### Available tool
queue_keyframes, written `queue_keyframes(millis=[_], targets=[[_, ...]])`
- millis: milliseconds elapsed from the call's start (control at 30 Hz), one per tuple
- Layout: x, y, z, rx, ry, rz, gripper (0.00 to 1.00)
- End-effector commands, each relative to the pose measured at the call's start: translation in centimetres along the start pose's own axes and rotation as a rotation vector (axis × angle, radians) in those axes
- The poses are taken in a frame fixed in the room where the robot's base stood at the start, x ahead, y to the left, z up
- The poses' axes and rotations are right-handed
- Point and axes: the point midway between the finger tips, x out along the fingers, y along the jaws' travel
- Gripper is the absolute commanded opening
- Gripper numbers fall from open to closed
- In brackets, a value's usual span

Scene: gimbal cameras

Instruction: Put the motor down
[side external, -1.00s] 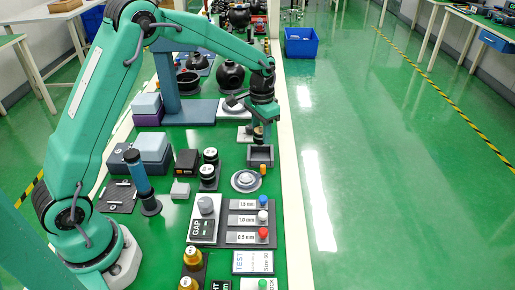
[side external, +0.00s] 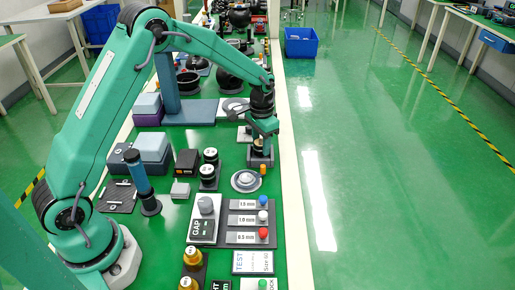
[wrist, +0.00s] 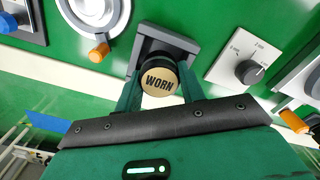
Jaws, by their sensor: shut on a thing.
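The motor (wrist: 159,80) is a short cylinder with a tan end face marked "WORN". My gripper (wrist: 158,92) is shut on it, one green finger on each side. A dark grey square holder (wrist: 166,42) lies directly behind the motor in the wrist view. In the side view my gripper (side external: 261,136) is low over the same holder (side external: 262,160), and the motor (side external: 258,147) is at its opening. Whether the motor touches the holder's floor is hidden.
A dial panel (wrist: 250,70) lies right of the holder in the wrist view. In the side view a round silver fixture (side external: 246,181) and a small orange knob (side external: 263,169) are close in front. Black cylinders (side external: 209,170) stand to the left. The bench edge (side external: 290,190) is close on the right.

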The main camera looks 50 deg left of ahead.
Motion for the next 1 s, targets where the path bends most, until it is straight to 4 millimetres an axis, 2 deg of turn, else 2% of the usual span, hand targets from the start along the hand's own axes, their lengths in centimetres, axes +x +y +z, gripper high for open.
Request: queue_keyframes(millis=[400, 433, 500, 533, 1000], targets=[[0.62, 0.0, 0.0, 0.0, 0.0, 0.0, 0.12], [0.65, 0.0, 0.02, 0.0, -0.001, 0.0, 0.45], [0.65, 0.0, 0.02, 0.0, -0.001, 0.0, 0.59], [0.64, 0.0, 0.02, 0.0, -0.001, 0.0, 0.61], [-0.04, -0.01, -0.03, 0.0, 0.002, 0.0, 0.61]])
